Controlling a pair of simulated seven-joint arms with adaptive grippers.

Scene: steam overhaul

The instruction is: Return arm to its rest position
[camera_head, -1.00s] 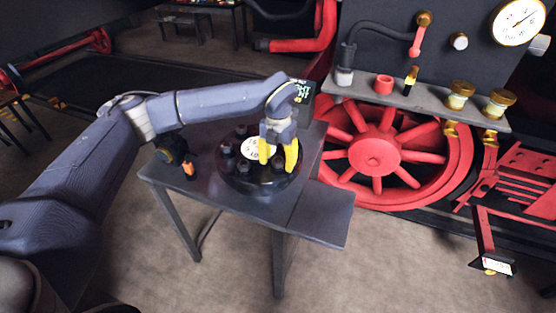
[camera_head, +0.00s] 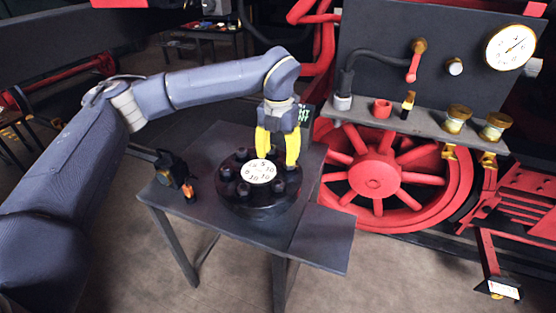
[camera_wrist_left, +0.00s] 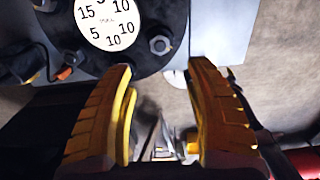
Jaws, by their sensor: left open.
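My left gripper (camera_head: 278,148) has yellow fingers and hangs pointing down above the right rear part of a round black flange (camera_head: 262,210) on a dark table. Its fingers are apart with nothing between them. In the left wrist view the fingers (camera_wrist_left: 160,110) also stand wide apart. The flange carries several bolts and a white dial with numbers (camera_head: 258,171), which also shows in the left wrist view (camera_wrist_left: 106,22). My left arm reaches in from the left, bent at the elbow. My right gripper is not in view.
A dark table (camera_head: 215,215) bears the flange and a black and orange tool (camera_head: 175,175) at its left. A grey shelf (camera_head: 425,124) with a red cup (camera_head: 382,109) and brass pieces stands at right, before a red wheel (camera_head: 375,175). A small screen stands behind the gripper.

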